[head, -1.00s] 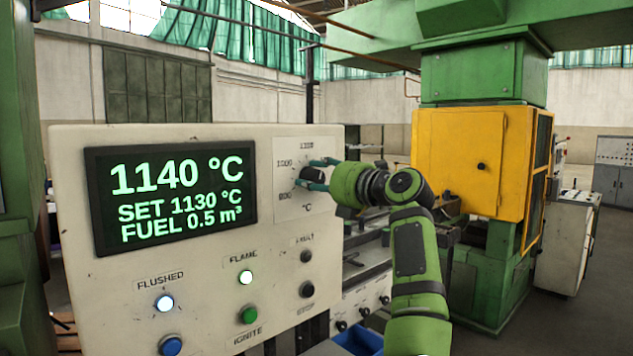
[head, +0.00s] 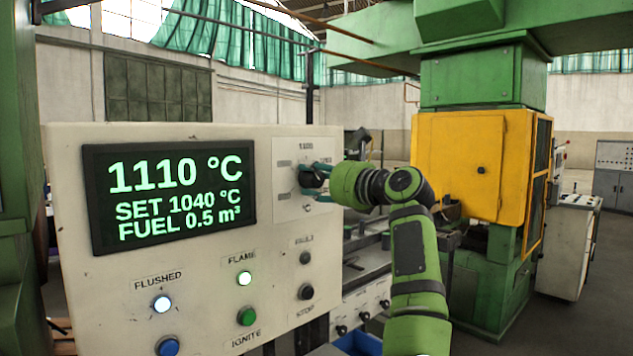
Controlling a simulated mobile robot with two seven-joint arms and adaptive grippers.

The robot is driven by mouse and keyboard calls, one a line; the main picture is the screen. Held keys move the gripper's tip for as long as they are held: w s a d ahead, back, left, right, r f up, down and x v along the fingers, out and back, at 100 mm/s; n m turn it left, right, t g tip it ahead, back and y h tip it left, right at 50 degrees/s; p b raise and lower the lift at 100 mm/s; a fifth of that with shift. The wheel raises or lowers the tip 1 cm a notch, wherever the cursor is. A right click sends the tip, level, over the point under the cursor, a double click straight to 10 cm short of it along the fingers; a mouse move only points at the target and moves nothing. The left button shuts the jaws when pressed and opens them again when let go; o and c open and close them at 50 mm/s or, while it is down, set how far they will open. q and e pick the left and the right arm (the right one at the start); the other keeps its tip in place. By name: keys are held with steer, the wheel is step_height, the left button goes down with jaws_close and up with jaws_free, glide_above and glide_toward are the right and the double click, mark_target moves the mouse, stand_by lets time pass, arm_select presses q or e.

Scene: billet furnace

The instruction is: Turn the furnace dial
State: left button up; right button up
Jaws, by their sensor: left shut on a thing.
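The furnace dial is a dark knob (head: 311,178) on a pale scale plate (head: 290,209) at the upper right of the cream control panel. My left gripper (head: 316,180), with teal fingers, is shut on the knob, one finger above and one below it. The fingers and wrist hide part of the knob and the scale's right side. The black display (head: 172,196) reads 1110 °C, SET 1040 °C and FUEL 0.5 m³. My right gripper is not in view.
Below the display are a lit FLUSHED lamp (head: 161,303), a lit FLAME lamp (head: 243,278), a green IGNITE button (head: 246,316) and a dark STOP button (head: 305,292). A yellow cabinet (head: 465,165) on a green machine stands behind my arm to the right.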

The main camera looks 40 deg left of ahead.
arm_select(q)
steer(key=shift+s+r+n, duration=0.1)
steer(key=shift+r+n, duration=0.15)
steer(key=shift+n, duration=0.85)
steer(key=shift+s+r+n, duration=0.1)
steer(key=shift+r+n, duration=0.1)
steer(key=shift+n, duration=0.9)
steer(key=o, duration=1.2)
steer(key=shift+w, duration=0.1)
steer(key=shift+c, duration=0.2)
steer(key=shift+a+f, duration=0.1)
steer(key=shift+f, duration=0.05)
steer(key=shift+f, duration=0.1)
steer(key=shift+d, duration=0.3)
steer(key=s+d, duration=0.1)
steer(key=d, duration=1)
steer(key=shift+s+d, duration=0.15)
